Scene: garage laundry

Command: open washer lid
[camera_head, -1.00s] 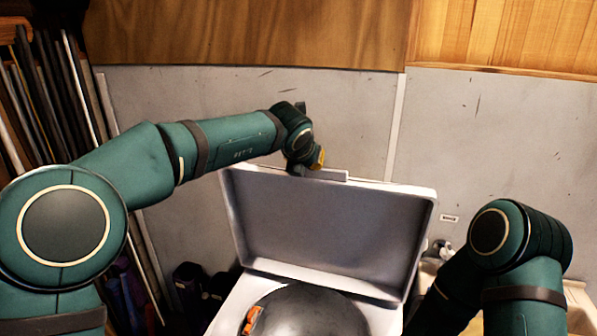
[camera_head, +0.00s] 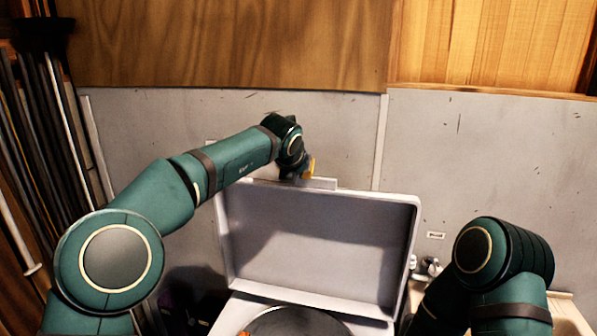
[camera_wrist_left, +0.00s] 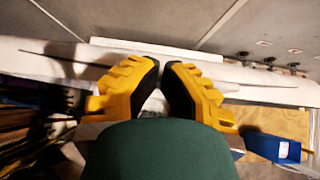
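The washer lid (camera_head: 315,245) stands raised and upright behind the washer opening, its grey inner face toward me. The washer drum opening (camera_head: 295,322) is dark and round and cut off at the bottom of the head view. My left gripper (camera_head: 305,170) is at the lid's top edge, left of its middle. In the left wrist view its two yellow fingers with black pads (camera_wrist_left: 162,72) nearly meet at the tips. The white lid edge (camera_wrist_left: 235,85) passes just beyond and between them; whether they grip it is unclear. My right gripper is out of view.
A grey wall (camera_head: 290,110) stands close behind the lid, with wood panelling (camera_head: 230,45) above. Long boards (camera_head: 40,130) lean at the far left. A sink with a tap (camera_head: 430,266) is right of the washer, partly behind my right arm. A blue object (camera_wrist_left: 272,147) shows in the wrist view.

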